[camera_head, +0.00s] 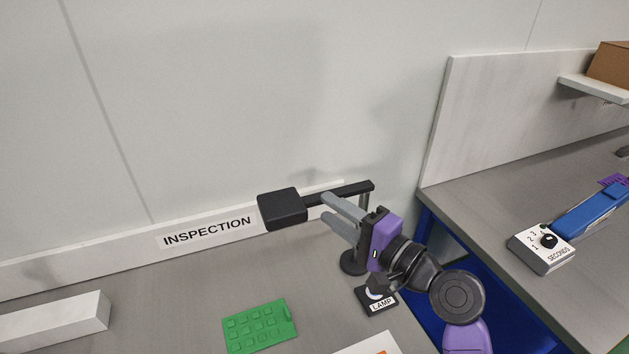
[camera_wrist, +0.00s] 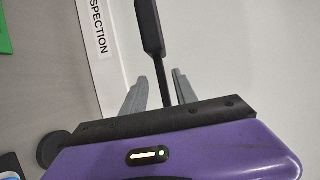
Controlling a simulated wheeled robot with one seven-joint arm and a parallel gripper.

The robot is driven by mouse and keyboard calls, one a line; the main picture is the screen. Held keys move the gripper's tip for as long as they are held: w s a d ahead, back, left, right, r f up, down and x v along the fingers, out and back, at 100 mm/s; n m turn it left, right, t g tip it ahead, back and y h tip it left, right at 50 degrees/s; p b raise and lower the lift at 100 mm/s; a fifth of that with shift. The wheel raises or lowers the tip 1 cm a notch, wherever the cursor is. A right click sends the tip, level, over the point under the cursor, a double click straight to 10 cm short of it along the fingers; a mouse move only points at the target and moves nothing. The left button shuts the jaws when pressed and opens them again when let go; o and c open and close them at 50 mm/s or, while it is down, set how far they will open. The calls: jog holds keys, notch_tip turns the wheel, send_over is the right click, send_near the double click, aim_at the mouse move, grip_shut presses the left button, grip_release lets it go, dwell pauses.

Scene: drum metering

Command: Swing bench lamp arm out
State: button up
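The bench lamp has a black box-shaped head (camera_head: 283,208) and a thin black arm (camera_head: 352,188), which runs along the back of the inspection bench to the top of a post. Its round black base (camera_head: 352,264) is partly behind my gripper. My gripper (camera_head: 325,207) is open, with its grey fingers pointing toward the lamp arm near the head. In the wrist view, the lamp arm (camera_wrist: 162,75) shows in the gap between the spread fingertips (camera_wrist: 160,82), with the head (camera_wrist: 149,28) beyond. I cannot tell whether a finger touches the arm.
A LAMP switch box (camera_head: 378,300) sits below my gripper. A green tray (camera_head: 260,326) and a white block (camera_head: 55,322) lie on the bench. The INSPECTION ledge (camera_head: 120,256) and wall are close behind the lamp. A second bench with a SECONDS dial box (camera_head: 540,248) stands right.

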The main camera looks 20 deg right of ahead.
aim_at(312, 197)
jog(key=p+x, duration=0.1)
jog(key=x, duration=0.7)
jog(key=shift+r+p, duration=0.1)
jog(key=shift+p, duration=0.2)
grip_shut()
jog(key=shift+s, duration=0.1)
dwell(1.0)
